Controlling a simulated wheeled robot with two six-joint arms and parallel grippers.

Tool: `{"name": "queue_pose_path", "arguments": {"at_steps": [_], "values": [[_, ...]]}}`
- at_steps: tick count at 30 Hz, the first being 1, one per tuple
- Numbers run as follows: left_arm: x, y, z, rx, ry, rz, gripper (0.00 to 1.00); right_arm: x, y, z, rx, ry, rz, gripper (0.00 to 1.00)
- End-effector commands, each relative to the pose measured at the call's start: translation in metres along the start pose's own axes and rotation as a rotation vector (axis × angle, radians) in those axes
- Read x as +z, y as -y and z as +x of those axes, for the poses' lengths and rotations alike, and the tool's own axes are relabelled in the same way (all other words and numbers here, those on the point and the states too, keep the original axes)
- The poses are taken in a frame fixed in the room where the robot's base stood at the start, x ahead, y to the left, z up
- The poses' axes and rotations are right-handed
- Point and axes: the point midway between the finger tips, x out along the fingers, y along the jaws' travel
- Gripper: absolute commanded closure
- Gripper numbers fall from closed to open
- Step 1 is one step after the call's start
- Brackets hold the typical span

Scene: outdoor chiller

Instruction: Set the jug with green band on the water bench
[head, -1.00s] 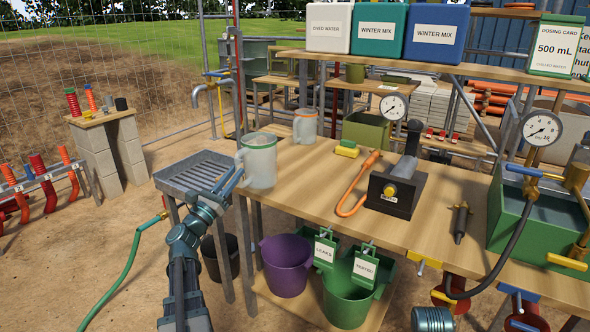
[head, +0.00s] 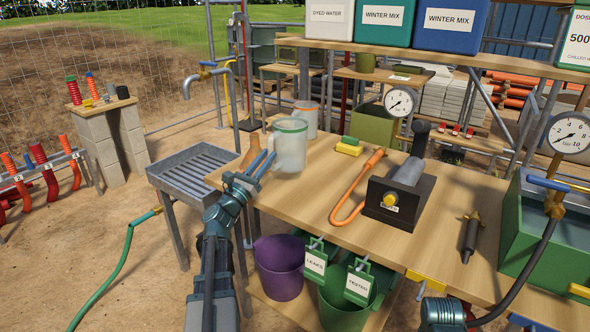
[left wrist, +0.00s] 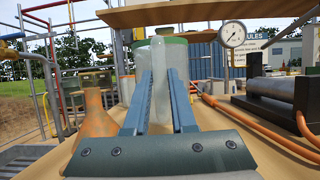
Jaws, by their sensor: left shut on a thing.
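The jug with green band (head: 289,147), pale and translucent, is upright at the left end of the wooden water bench (head: 300,197). I cannot tell whether its base touches the top. My left gripper (head: 265,164) is shut on the jug, at its handle side. In the left wrist view the fingers (left wrist: 161,95) close around a pale upright part of the jug, with its green rim (left wrist: 168,40) beyond. A similar jug with an orange band (head: 306,117) stands behind it.
A brown flask (head: 252,150) stands left of the jug, close to my left gripper. A grey slatted drain tray (head: 163,160) adjoins the bench on the left.

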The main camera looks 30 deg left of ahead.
Motion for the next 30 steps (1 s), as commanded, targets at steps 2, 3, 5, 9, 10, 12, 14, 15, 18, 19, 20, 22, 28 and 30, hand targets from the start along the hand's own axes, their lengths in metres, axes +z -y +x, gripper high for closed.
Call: {"name": "queue_pose_path", "arguments": {"at_steps": [2, 3, 5, 9, 10, 12, 14, 15, 18, 19, 20, 22, 28, 30], "values": [[-0.011, 0.013, 0.016, -0.005, 0.002, -0.004, 1.0, 0.0, 0.0, 0.003, 0.0, 0.0, 0.0, 0.5], [-0.015, 0.019, 0.023, -0.004, 0.001, -0.004, 1.0, 0.0, 0.0, 0.004, 0.0, 0.0, 0.0, 0.5], [-0.021, 0.028, 0.034, -0.004, 0.001, -0.003, 1.0, -0.001, 0.001, 0.006, 0.0, 0.0, 0.0, 0.5], [-0.034, 0.045, 0.056, -0.002, 0.001, -0.003, 1.0, -0.001, 0.001, 0.008, 0.0, 0.0, 0.0, 0.5], [-0.036, 0.049, 0.059, -0.002, 0.001, -0.003, 1.0, -0.001, 0.001, 0.009, 0.0, 0.0, 0.0, 0.5], [-0.04, 0.054, 0.066, -0.001, 0.001, -0.002, 1.0, -0.001, 0.001, 0.009, 0.0, 0.0, 0.0, 0.5], [-0.043, 0.057, 0.07, 0.0, 0.001, -0.001, 1.0, -0.001, 0.001, 0.01, 0.0, 0.0, 0.0, 0.5], [-0.043, 0.059, 0.072, 0.0, 0.001, -0.001, 1.0, -0.001, 0.001, 0.01, 0.0, 0.0, 0.0, 0.5], [-0.044, 0.061, 0.074, 0.0, 0.001, -0.001, 1.0, -0.001, 0.001, 0.01, 0.0, 0.0, 0.0, 0.5], [-0.044, 0.061, 0.074, 0.001, 0.001, -0.001, 1.0, -0.001, 0.001, 0.01, 0.0, 0.0, 0.0, 0.5], [-0.044, 0.061, 0.074, 0.001, 0.001, -0.001, 1.0, -0.001, 0.001, 0.01, 0.0, 0.0, 0.0, 0.5], [-0.045, 0.061, 0.073, 0.001, 0.001, -0.001, 1.0, -0.001, 0.001, 0.011, 0.0, 0.0, 0.0, 0.5], [-0.061, 0.061, 0.066, 0.001, 0.001, 0.0, 1.0, -0.002, 0.003, 0.029, 0.0, 0.0, 0.0, 0.5], [-0.07, 0.061, 0.062, 0.001, 0.001, 0.0, 1.0, -0.002, 0.004, 0.038, 0.0, 0.0, 0.0, 0.5]]}}
